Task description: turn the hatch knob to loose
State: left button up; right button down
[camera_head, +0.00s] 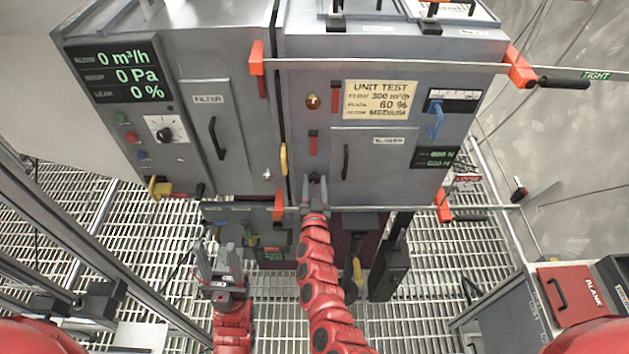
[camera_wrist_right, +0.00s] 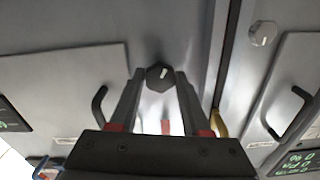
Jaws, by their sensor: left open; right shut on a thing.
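The hatch knob (camera_wrist_right: 158,73) is dark and many-sided with a small white mark, on the grey cabinet face (camera_wrist_right: 75,80) in the right wrist view. My right gripper (camera_wrist_right: 160,78) is shut on it, one finger on each side. In the head view the right gripper (camera_head: 315,184) is at the cabinet's lower middle, and its fingers mostly hide the knob. My left gripper (camera_head: 222,262) is open and empty, below and left of the right gripper, over the floor grating.
A filter door (camera_head: 219,130) and a blower door (camera_head: 372,165) with black handles flank the knob. A long bar (camera_head: 400,66) crosses the upper front to a black grip (camera_head: 564,83). A yellow lever (camera_head: 284,159) is close above-left.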

jog(key=n, duration=0.5)
jog(key=shift+f, duration=0.1)
jog(key=shift+n, duration=0.3)
dwell(0.4)
jog(key=c, duration=0.6)
grip_release()
jog(key=shift+c, duration=0.2)
jog(key=shift+s+b, duration=0.3)
jog(key=shift+s, duration=0.5)
jog(key=s+b, duration=0.3)
jog(key=s, duration=1.3)
jog(key=shift+w, duration=0.1)
